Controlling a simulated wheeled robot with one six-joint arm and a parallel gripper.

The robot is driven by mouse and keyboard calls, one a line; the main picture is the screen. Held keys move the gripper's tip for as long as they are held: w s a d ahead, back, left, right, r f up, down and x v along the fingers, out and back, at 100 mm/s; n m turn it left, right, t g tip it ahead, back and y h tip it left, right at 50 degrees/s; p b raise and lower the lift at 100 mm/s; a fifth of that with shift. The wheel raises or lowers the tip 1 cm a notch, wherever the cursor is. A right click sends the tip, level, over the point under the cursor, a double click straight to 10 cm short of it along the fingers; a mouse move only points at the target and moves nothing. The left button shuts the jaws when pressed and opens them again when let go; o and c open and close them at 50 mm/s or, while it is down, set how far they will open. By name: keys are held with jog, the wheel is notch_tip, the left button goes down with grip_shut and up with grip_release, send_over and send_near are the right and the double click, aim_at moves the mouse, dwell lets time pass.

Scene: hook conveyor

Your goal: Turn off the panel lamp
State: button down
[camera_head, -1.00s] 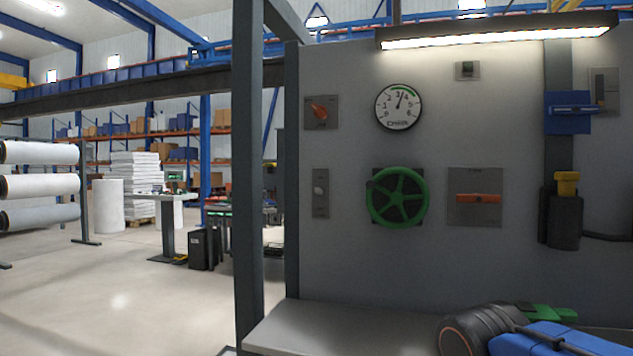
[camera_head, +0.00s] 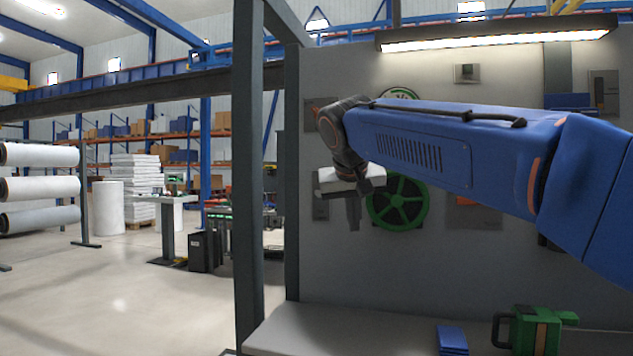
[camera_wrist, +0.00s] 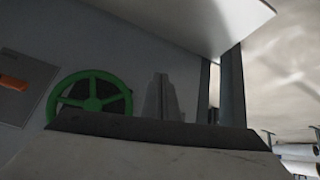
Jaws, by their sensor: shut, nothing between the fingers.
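The panel lamp (camera_head: 500,38) is a long bar along the top of the grey panel, and it is lit. My gripper (camera_head: 354,215) is shut and empty in front of the panel's left part, pointing down, just left of the green handwheel (camera_head: 398,203). A small switch plate (camera_head: 320,209) is mostly hidden behind it. The wrist view shows the handwheel (camera_wrist: 90,95) and the shut fingers (camera_wrist: 163,97). I cannot tell whether the fingers touch the panel. Another small plate (camera_head: 467,73) sits under the lamp.
My arm crosses the panel and covers most of the gauge (camera_head: 400,93), the orange-handled plate (camera_head: 470,198) and part of the red knob's plate (camera_head: 312,114). A green case (camera_head: 535,328) and a blue box (camera_head: 452,340) are on the shelf (camera_head: 330,325). A dark post (camera_head: 248,180) stands left.

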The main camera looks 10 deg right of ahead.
aim_at(317, 193)
jog(key=w+a+r+m+t+h, duration=0.1)
jog(key=w+a+r, duration=0.3)
jog(key=w+r, duration=0.2)
jog(key=w+a+r+m+h, duration=0.1)
jog(key=w+a+r+m, duration=0.1)
jog(key=w+a+r, duration=0.2)
jog(key=w+r, duration=0.3)
jog(key=r, duration=0.1)
jog(key=shift+w+r+m+t, duration=0.2)
jog(key=shift+r+m+t, duration=0.1)
jog(key=shift+r+t, duration=0.1)
jog(key=shift+d+f, duration=0.1)
jog(key=x, duration=1)
jog(key=shift+s+a+f+t+h, duration=0.2)
jog(key=shift+s+t+h, duration=0.1)
jog(key=shift+t, duration=0.2)
jog(key=shift+s+a+f+t+h, duration=0.2)
jog(key=shift+s+f+t+h, duration=0.15)
jog(key=shift+f+t, duration=0.3)
jog(key=shift+s+a+f+t+h, duration=0.2)
jog(key=shift+f+t+h, duration=0.3)
jog(key=shift+t, duration=0.25)
jog(key=shift+f, duration=0.1)
